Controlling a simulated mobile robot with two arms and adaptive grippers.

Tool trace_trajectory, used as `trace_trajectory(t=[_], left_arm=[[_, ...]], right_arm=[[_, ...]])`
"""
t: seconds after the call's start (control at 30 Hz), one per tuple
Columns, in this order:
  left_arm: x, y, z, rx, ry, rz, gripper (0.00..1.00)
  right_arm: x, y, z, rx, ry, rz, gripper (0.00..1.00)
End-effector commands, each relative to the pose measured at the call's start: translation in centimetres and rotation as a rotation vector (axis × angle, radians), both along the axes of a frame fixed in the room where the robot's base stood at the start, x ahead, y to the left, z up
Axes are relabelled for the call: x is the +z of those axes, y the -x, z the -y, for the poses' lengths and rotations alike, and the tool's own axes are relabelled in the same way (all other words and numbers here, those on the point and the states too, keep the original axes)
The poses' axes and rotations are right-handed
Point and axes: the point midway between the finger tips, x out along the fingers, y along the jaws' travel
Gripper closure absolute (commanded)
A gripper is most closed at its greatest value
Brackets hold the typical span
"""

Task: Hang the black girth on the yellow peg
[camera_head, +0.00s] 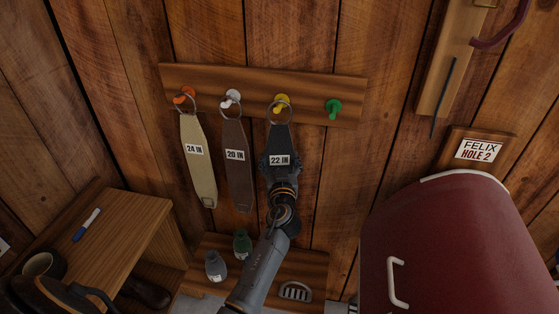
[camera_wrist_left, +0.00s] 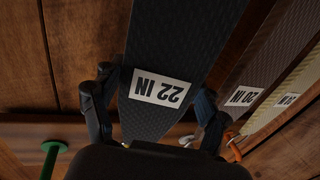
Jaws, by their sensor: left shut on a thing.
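The black girth (camera_head: 281,138), labelled 22 IN, hangs straight down below the yellow peg (camera_head: 282,99). Its metal ring (camera_head: 270,112) overlaps the yellow peg and looks to be around it, though its exact seating is hard to tell. My left gripper (camera_head: 280,164) is shut on the girth near its label, one finger at each edge. In the left wrist view, the black girth (camera_wrist_left: 180,40) runs between the fingers (camera_wrist_left: 155,104), its label upside down. My right gripper is not in view.
A tan girth (camera_head: 198,165) hangs at the orange peg (camera_head: 184,95) and a brown one (camera_head: 237,165) at the white peg (camera_head: 233,97). The green peg (camera_head: 333,107) is bare. A red saddle rack cover (camera_head: 455,245) stands right; a wooden bench (camera_head: 115,235) stands left.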

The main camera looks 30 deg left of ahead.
Motion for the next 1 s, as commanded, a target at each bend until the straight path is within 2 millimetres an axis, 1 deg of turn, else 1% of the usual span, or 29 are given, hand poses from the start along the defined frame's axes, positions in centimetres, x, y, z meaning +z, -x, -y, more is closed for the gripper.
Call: trace_trajectory(t=[0.27,0.3,0.37,0.4,0.43,0.8,0.87,1.0], left_arm=[[0.1,0.0,0.0,-0.001,0.000,0.002,0.71],[0.1,0.0,0.0,-0.001,0.000,0.002,0.22],[0.1,0.0,0.0,-0.001,0.000,0.002,0.10],[0.1,0.0,0.0,0.000,0.000,0.002,0.01],[0.1,0.0,0.0,0.000,0.000,0.002,0.00],[0.0,0.0,0.0,0.000,0.002,-0.001,0.00],[0.4,0.0,0.0,0.000,0.003,0.001,0.00],[2.0,0.0,0.1,0.000,0.004,0.005,0.00]], right_arm=[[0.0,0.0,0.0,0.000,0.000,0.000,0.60],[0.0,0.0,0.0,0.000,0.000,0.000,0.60],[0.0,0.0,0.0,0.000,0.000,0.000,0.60],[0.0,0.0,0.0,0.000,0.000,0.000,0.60],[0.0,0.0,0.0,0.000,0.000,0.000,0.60],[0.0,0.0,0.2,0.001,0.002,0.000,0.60],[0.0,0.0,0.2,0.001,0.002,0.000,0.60],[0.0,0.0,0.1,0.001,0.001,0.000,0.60]])
